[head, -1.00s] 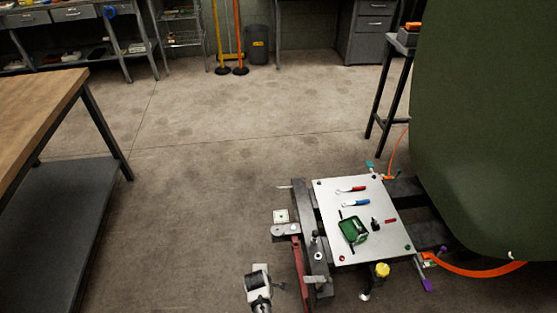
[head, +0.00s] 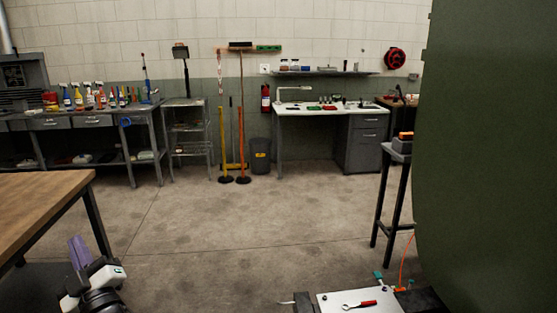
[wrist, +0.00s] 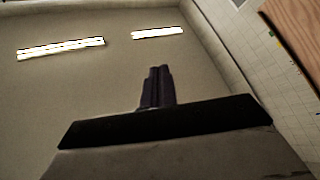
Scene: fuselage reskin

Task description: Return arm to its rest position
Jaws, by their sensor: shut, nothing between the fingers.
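My gripper (wrist: 159,72) shows in the wrist view with its dark fingers together and nothing between them. Behind the fingers are the ceiling and its lights, so it points upward. In the head view part of my arm (head: 97,282), white and dark grey with a purplish piece on top, stands at the lower left in front of the wooden table. It touches nothing that I can see. The rest of the arm is below the picture.
A wooden-topped table (head: 45,195) is at the left, close to my arm in the picture. A large green curved panel (head: 490,150) fills the right. A pale board (head: 365,302) with a red-handled tool lies at the bottom right. The middle floor is clear.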

